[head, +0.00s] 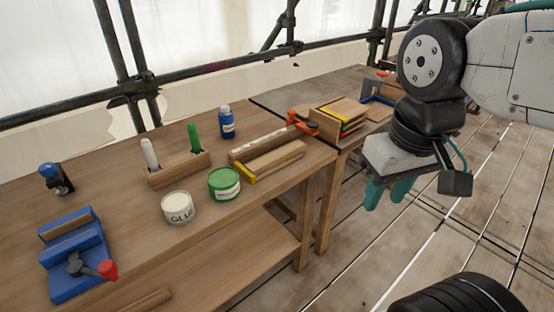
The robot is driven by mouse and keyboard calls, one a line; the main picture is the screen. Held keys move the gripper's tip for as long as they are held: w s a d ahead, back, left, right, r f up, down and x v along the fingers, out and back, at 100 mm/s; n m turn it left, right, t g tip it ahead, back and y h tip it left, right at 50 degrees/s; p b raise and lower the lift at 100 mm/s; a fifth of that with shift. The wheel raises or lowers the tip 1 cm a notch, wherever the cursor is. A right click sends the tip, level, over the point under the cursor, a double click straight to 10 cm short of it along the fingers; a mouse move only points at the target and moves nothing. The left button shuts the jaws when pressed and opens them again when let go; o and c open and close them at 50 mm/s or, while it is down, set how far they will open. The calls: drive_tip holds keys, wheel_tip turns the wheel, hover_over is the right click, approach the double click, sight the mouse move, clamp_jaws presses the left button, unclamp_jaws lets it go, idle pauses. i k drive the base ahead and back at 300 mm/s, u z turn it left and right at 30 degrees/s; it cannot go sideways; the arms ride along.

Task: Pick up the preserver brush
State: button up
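A wooden holder (178,168) on the near bench has two upright handles in it, one green (194,138) and one white (150,154). They look like brush handles with their lower ends hidden in the holder. No label shows which is the preserver brush; the green one matches the green tin (224,184) in front of it. A white pot marked glue (179,208) stands beside the tin. My gripper (387,196) has teal fingers, apart and empty, pointing down. In the picture it is right of the bench, over the plank floor, well away from the holder.
A blue bottle (227,123) stands behind the holder. Wooden pieces (273,160) lie right of the tin. A blue vise (71,254) with a red-tipped handle sits at the front left. A wooden rack (339,117) and an orange clamp (301,124) are near the far bench.

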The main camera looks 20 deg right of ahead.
sight(192, 129)
drive_tip(key=k, duration=0.4)
drive_tip(key=u, duration=0.55)
drive_tip(key=i, duration=1.45)
drive_tip(key=z, duration=0.2)
